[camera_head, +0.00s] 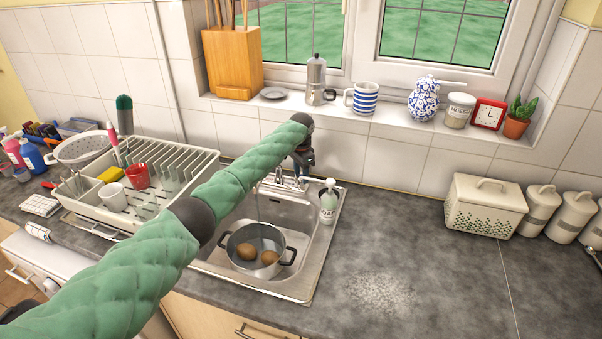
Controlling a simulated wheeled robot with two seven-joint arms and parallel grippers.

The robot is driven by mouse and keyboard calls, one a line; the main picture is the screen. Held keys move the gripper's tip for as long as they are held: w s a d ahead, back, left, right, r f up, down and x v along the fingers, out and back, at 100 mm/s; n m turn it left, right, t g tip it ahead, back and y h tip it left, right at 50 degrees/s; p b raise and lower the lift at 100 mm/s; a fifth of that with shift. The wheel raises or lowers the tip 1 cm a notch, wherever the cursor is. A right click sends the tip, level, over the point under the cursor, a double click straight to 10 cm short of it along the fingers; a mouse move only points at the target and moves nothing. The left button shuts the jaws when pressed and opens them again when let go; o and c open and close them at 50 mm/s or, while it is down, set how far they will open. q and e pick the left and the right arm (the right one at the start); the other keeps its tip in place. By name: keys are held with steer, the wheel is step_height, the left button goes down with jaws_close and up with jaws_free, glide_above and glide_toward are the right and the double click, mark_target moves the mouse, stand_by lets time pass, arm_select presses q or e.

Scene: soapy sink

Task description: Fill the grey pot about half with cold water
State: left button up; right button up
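The grey pot (237,267) stands in the sink basin with its dark handles to left and right. Two brown potato-like things (257,251) lie in it; I cannot make out a water level. The metal tap (288,183) is at the back of the sink, partly hidden by my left arm. A thin pale vertical streak below its spout may be running water. My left arm crosses from the lower left, and its dark gripper (303,160) is at the tap, pointing down. Its fingers are too small and covered to read. My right gripper is not in view.
A soap bottle (328,204) stands at the sink's back right corner. A dish rack (92,212) with cups is left of the sink. A white bread bin (485,211) and canisters (541,211) stand at the right. The counter (420,270) right of the sink is mostly clear.

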arm_select(q)
steer(key=shift+r+n, duration=0.15)
steer(key=shift+n, duration=0.75)
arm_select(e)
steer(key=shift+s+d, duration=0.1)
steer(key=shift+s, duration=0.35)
arm_select(q)
steer(key=shift+w, duration=0.1)
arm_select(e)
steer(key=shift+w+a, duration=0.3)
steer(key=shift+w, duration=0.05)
arm_select(q)
steer(key=o, duration=1)
steer(key=shift+r, duration=0.3)
step_height(320, 180, up, 6)
steer(key=b, duration=0.3)
steer(key=shift+f, duration=0.15)
steer(key=shift+r, duration=0.7)
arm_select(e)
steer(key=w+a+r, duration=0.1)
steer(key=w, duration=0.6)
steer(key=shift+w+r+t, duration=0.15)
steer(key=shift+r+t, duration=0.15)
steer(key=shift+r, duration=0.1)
